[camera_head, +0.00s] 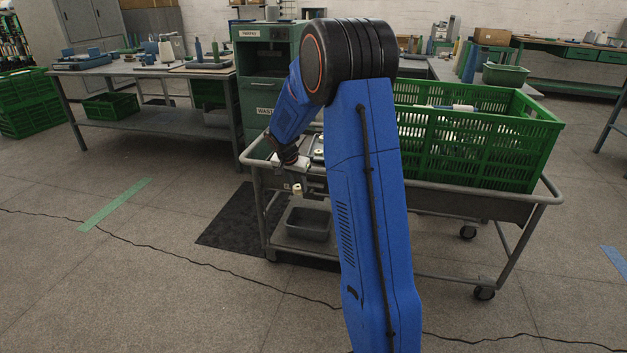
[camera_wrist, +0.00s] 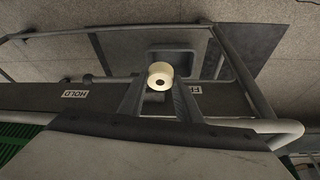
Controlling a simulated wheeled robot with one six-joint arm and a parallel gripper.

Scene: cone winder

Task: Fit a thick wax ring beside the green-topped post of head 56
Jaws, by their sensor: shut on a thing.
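My gripper (camera_head: 297,189) is at the left end of the cart, in front of my blue arm. In the wrist view my gripper (camera_wrist: 159,84) is shut on a cream wax ring (camera_wrist: 160,71) with a dark centre hole. The ring sits between the fingertips, in front of the cart's end. In the head view the ring (camera_head: 297,187) is a small pale spot at the jaws. It looks thick. Head 56 and its green-topped post are not to be made out in either view.
The grey cart (camera_head: 505,207) carries a large green crate (camera_head: 470,148). A grey tub (camera_head: 308,224) sits on its lower shelf. HOLD (camera_wrist: 76,94) is written on a cart label. A workbench (camera_head: 140,67) stands at back left.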

